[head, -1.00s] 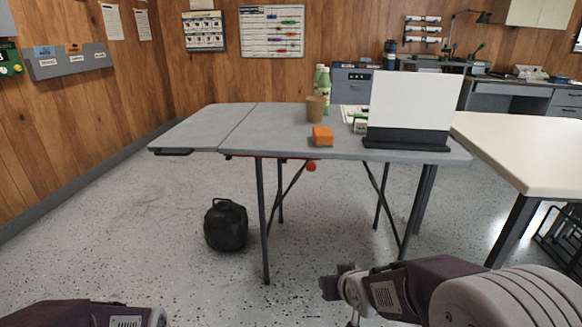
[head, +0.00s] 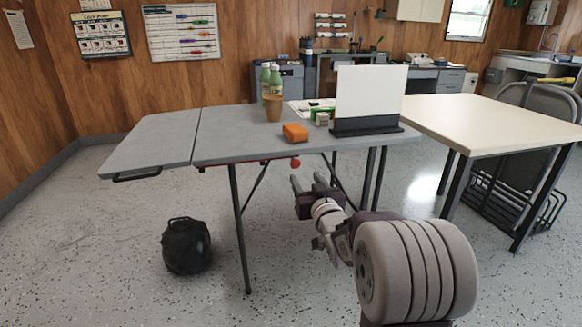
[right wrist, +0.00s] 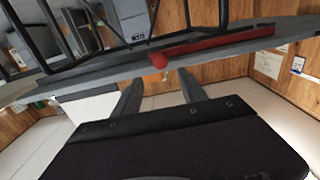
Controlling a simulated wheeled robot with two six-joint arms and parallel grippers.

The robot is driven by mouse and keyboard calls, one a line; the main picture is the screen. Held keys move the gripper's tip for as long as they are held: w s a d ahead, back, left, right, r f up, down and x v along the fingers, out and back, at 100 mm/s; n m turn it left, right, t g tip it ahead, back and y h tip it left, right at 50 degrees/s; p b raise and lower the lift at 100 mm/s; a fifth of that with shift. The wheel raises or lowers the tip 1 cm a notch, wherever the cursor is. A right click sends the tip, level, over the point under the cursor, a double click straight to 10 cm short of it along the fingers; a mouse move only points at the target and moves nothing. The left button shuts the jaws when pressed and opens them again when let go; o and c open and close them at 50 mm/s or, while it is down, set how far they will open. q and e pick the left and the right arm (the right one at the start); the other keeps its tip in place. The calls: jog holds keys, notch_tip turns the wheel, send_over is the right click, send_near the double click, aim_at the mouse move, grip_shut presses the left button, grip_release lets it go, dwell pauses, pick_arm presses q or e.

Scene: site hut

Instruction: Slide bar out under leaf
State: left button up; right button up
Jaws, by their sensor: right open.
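The grey folding table (head: 225,148) has a leaf (head: 155,142) at its left end, looking about level with the top. A dark handle (head: 137,176) is under the leaf's front edge. The red bar (head: 240,162) runs under the table's front edge, mostly hidden, with a round red knob (head: 295,163) at its right. My right gripper (head: 307,180) is open and empty, just below and in front of the knob. In the right wrist view the knob (right wrist: 159,60) lies beyond the fingertips, roughly between them, with the bar (right wrist: 215,42) extending right. My left gripper is out of view.
An orange block (head: 295,132), bottles (head: 273,85), a brown cup (head: 273,108) and a white panel on a dark base (head: 368,124) stand on the table. A black bag (head: 187,246) sits on the floor. A cream table (head: 500,125) stands right. The front left floor is open.

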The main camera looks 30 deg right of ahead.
aim_at(296, 164)
jog(key=b+x, duration=0.3)
jog(key=x, duration=0.5)
jog(key=shift+w+f, duration=0.15)
jog(key=shift+w+d+b, duration=0.1)
jog(key=shift+w+b, duration=0.2)
jog(key=shift+w, duration=0.1)
grip_shut()
dwell(0.8)
